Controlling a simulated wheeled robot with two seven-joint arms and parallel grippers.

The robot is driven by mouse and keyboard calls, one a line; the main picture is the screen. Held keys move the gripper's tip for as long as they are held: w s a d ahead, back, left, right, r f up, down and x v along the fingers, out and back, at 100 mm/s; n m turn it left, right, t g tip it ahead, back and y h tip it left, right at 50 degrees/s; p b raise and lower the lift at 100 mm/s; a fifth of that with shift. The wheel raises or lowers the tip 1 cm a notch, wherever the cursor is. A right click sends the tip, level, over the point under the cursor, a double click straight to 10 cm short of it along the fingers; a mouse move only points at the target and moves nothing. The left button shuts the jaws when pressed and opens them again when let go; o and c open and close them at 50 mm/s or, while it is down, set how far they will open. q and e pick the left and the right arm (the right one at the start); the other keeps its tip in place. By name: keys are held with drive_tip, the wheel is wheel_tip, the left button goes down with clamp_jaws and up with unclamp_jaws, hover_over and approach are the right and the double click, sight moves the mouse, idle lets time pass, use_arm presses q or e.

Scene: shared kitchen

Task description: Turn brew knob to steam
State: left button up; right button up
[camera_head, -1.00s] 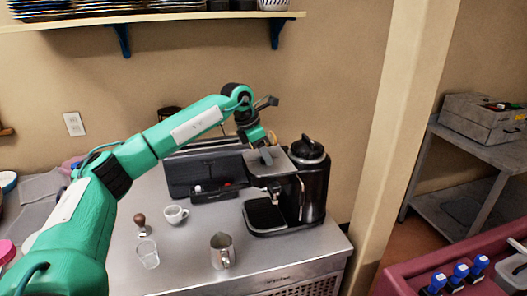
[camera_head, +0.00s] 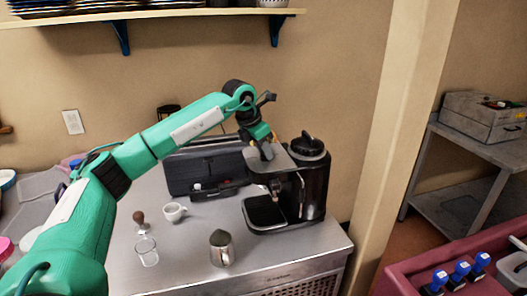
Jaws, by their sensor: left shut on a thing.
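The black and grey espresso machine (camera_head: 312,185) stands at the right end of the steel counter. My left gripper (camera_head: 267,152) reaches from above to the front left of its top. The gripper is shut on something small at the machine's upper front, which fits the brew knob. The knob itself is hidden behind the gripper, so its setting cannot be read. My right gripper does not show.
A white cup (camera_head: 174,212), a tamper (camera_head: 140,219), a clear glass (camera_head: 147,252) and a steel milk jug (camera_head: 221,248) stand on the counter (camera_head: 185,275). A dark toaster-like appliance (camera_head: 185,176) stands behind. A shelf (camera_head: 180,14) hangs above.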

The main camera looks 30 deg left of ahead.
use_arm(q)
drive_tip(key=n, duration=0.2)
drive_tip(key=n+y+b, duration=0.1)
drive_tip(key=n, duration=0.1)
drive_tip(key=shift+d+t+y+b, duration=0.15)
drive_tip(key=shift+t+y+b, duration=0.15)
drive_tip(key=shift+n+y+b, duration=0.55)
drive_tip(key=shift+n+y, duration=0.25)
drive_tip(key=shift+n, duration=1.4)
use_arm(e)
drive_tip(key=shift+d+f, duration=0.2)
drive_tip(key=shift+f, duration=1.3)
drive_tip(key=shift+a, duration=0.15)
use_arm(q)
drive_tip(key=o, duration=1)
drive_tip(key=shift+c, duration=0.2)
drive_tip(key=b+v, duration=0.2)
drive_tip(key=v, duration=1.2)
drive_tip(key=shift+w, duration=0.25)
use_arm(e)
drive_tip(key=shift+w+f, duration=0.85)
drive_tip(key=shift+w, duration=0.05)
